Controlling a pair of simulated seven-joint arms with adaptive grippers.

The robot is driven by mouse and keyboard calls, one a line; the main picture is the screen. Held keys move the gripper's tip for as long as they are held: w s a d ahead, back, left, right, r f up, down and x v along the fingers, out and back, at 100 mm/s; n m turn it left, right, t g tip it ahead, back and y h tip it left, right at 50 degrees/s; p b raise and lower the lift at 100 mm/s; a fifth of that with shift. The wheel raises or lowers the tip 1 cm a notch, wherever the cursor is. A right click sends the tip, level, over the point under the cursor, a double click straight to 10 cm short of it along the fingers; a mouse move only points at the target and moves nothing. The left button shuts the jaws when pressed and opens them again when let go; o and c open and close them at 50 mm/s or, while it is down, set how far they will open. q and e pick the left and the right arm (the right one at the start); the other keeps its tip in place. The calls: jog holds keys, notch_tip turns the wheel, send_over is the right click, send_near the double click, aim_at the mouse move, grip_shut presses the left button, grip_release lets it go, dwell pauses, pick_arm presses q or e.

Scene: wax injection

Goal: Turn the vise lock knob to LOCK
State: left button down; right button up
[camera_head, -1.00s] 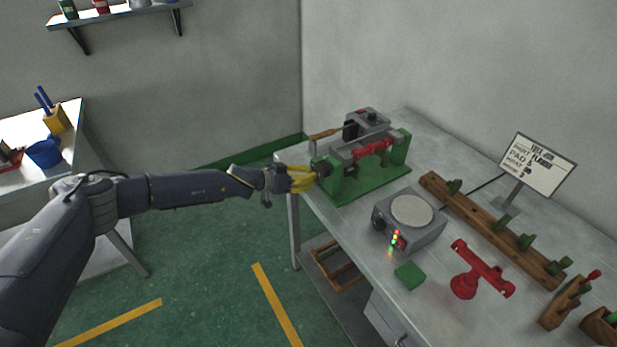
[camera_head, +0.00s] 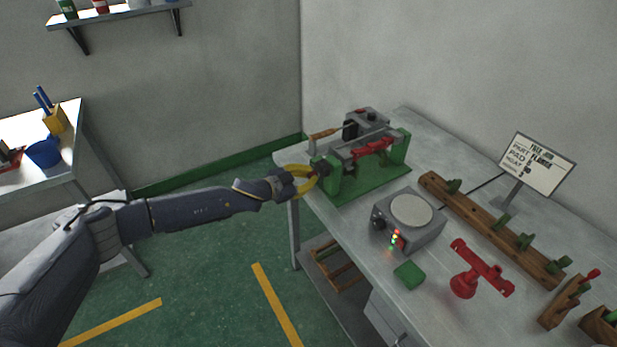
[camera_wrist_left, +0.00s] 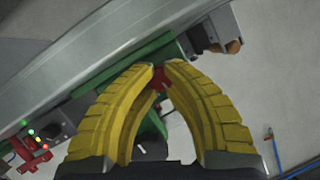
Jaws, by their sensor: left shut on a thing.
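The green vise (camera_head: 372,180) stands at the far left corner of the workbench, with a red part (camera_head: 372,147) held across its top. My left gripper (camera_head: 313,171) has yellow fingers closed on the knob from the left. In the left wrist view the fingertips (camera_wrist_left: 160,72) meet around a small red piece (camera_wrist_left: 160,80), with the green vise body behind. The LOCK marking cannot be read. My right gripper is not in view.
A grey hot plate unit (camera_head: 411,213) with lit lamps, a green block (camera_head: 409,275) and a red fixture (camera_head: 474,272) sit on the workbench. A wooden rack (camera_head: 490,228) and a sign (camera_head: 538,163) stand further right.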

pick_arm(q)
jog(key=shift+s+a+f, duration=0.1)
jog(key=shift+f, duration=0.2)
jog(key=c, duration=1.6)
grip_release()
jog(key=o, duration=0.4)
jog(key=shift+r, duration=0.2)
jog(key=shift+o, duration=0.2)
jog(key=v, duration=1.1)
jog(key=shift+s+a+r, duration=0.15)
jog(key=shift+a, duration=0.2)
